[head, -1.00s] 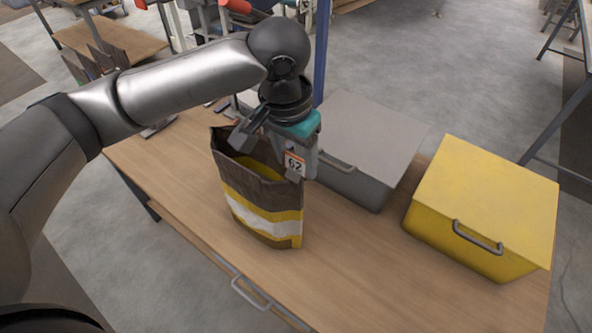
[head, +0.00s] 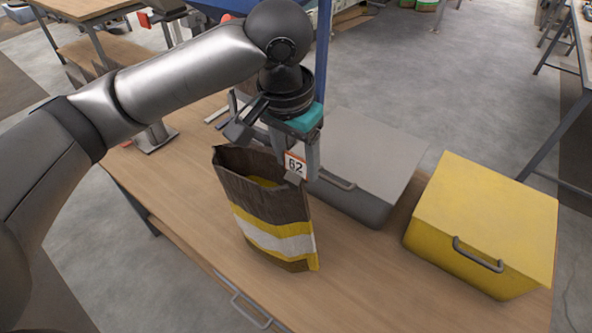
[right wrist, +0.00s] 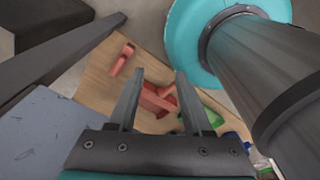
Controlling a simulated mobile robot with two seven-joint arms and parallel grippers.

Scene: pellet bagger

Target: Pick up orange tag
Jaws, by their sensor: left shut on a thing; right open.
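Several orange-red tags lie on a wooden surface in the right wrist view. One tag (right wrist: 122,59) lies apart at upper left; a cluster (right wrist: 157,100) shows between and beyond my right gripper's fingers. My right gripper (right wrist: 157,82) is open and empty above them; its fingers partly cover the cluster. My left gripper (head: 300,175), in the head view, is shut at the upper right rim of a dark brown bag (head: 262,205) with yellow and white bands. The bag stands open on the table. A white "62" label (head: 295,165) with an orange edge shows at the left gripper.
A grey lidded box (head: 365,150) and a yellow lidded box (head: 485,220) stand right of the bag on the wooden table (head: 190,215). Green pieces (right wrist: 212,118) lie beside the tags. A teal round part (right wrist: 185,40) is close by at upper right.

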